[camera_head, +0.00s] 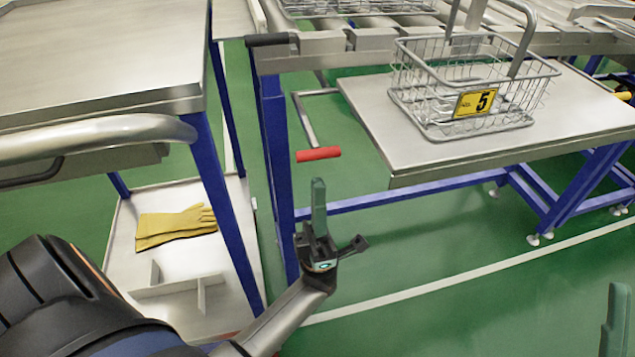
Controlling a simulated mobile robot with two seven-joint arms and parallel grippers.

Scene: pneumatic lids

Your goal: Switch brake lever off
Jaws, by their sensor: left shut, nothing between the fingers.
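A bent metal lever with a red grip (318,154) hangs under the left end of the conveyor frame; it looks like the brake lever. My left gripper (318,188) points upward in the view, just below the red grip, with a small gap in the picture between fingertips and grip. Its green fingers are shut with nothing between them. How far apart they are in depth is unclear. One green finger of my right gripper (617,325) shows at the lower right edge; the rest is out of view.
A wire basket (440,120) marked 5 stands on the steel shelf (400,172) to the right. A metal cart (90,60) stands at left, with yellow gloves (175,226) on its lower tray. A black handle (268,40) sticks out from the conveyor frame. Blue legs (275,170) stand close to my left gripper.

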